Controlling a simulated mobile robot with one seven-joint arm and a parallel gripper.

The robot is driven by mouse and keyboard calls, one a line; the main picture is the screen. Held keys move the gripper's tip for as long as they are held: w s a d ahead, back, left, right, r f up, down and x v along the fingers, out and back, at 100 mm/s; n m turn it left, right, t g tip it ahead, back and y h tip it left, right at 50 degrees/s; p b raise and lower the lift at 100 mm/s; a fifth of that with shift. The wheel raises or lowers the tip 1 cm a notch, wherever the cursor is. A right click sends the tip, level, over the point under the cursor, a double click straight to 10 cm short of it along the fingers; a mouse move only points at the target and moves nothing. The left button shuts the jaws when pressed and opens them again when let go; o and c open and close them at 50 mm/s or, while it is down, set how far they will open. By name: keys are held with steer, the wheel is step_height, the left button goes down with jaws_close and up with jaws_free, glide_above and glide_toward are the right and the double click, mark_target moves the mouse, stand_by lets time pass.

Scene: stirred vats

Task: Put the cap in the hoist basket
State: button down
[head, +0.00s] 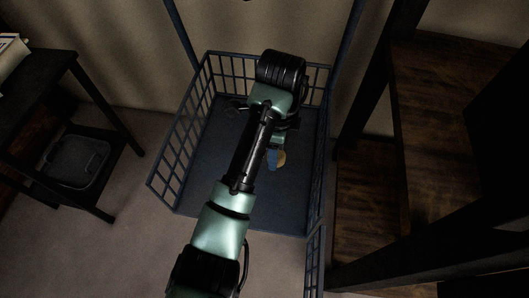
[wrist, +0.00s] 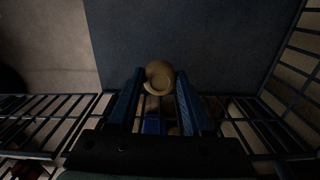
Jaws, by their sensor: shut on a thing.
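The cap (wrist: 159,77) is a small round tan piece, held between the blue fingers of my gripper (wrist: 160,84) in the wrist view. In the head view the cap (head: 282,158) shows just beside a blue finger of my gripper (head: 272,160), partly hidden by my arm. The hoist basket is a blue barred cage with a dark blue floor (head: 210,165); my arm reaches over it, and the gripper is above its floor. The basket floor also shows in the wrist view (wrist: 215,40). The height of the cap above the floor is hard to tell.
Barred walls (head: 175,140) stand around the basket, with a barred panel (head: 315,262) at its front right. A dark table (head: 75,95) with a grey bin (head: 75,160) beneath it is at left. Wooden shelves (head: 440,110) stand close at right. Much of the basket floor looks clear.

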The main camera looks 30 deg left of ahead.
mark_target(273, 177)
steer(key=shift+a+f+b, duration=0.1)
steer(key=shift+f+b, duration=0.5)
step_height(273, 177, down, 4)
steer(key=b, duration=0.3)
steer(key=shift+r, duration=0.2)
step_height(273, 177, down, 5)
steer(key=shift+f+b, duration=0.1)
steer(key=shift+b, duration=0.6)
steer(key=shift+c, duration=1.6)
jaws_free()
step_height(273, 177, up, 12)
steer(key=p, duration=0.7)
steer(key=shift+p, duration=0.4)
